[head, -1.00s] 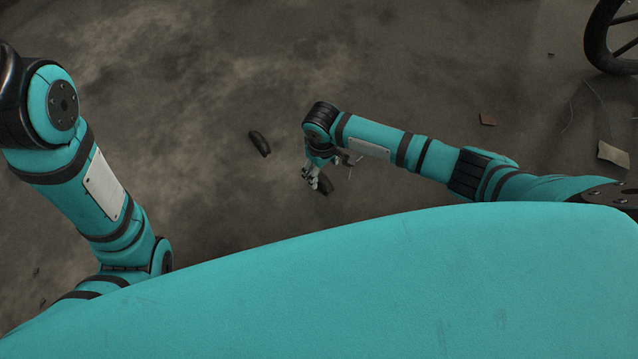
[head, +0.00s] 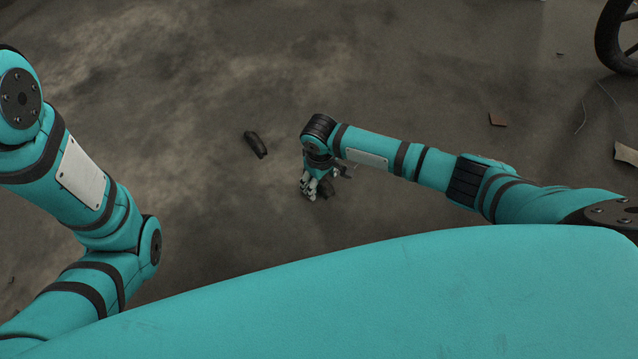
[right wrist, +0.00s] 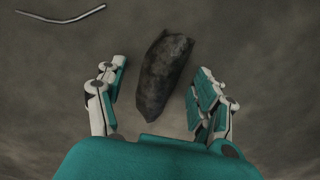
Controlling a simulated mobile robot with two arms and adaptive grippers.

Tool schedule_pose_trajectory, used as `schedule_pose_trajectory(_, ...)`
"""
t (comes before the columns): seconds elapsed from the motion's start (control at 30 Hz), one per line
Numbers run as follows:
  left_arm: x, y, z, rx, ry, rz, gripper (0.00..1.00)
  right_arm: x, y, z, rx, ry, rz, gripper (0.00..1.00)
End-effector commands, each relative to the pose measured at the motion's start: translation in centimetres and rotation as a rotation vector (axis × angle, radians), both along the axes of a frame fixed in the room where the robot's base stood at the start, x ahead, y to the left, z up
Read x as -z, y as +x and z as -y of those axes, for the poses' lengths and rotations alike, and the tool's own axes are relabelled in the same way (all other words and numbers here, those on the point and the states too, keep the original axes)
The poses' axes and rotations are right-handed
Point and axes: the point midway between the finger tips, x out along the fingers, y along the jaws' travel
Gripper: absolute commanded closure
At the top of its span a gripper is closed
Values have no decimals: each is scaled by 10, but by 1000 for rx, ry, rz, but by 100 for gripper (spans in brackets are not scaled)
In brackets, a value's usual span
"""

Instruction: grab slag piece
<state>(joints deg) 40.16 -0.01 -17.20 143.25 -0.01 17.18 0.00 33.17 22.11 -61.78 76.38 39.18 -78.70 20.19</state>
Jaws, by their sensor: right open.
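A dark, elongated slag piece (right wrist: 164,75) lies on the ground in the right wrist view, between the two fingers and reaching beyond their tips. My right gripper (right wrist: 158,80) is open around it, with a gap on both sides; the right finger is the nearer one. In the head view the right gripper (head: 310,190) points down at the ground, and part of the dark slag piece (head: 328,188) shows just right of the fingers. The height of the fingers over the ground is hard to tell. My left arm shows at the left, but its gripper is out of view.
Another dark piece (head: 256,145) lies on the ground left of the right gripper. A bent wire (right wrist: 62,17) lies nearby in the wrist view.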

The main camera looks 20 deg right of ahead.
Motion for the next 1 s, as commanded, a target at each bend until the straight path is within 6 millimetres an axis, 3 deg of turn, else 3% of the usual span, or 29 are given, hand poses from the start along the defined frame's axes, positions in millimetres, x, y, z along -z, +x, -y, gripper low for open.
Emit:
schedule_pose_trajectory(0.07,-1,0,0,0,0,0,60,-1,0,0,0,0,0,31)
schedule_pose_trajectory(0.53,-1,0,0,0,1,1,60,-1,0,0,0,-1,0,92)
schedule_pose_trajectory(0.83,-3,0,0,0,1,1,60,-3,0,0,0,0,0,92)
schedule_pose_trajectory(1.0,-15,0,0,0,1,0,60,-15,0,0,0,0,0,92)
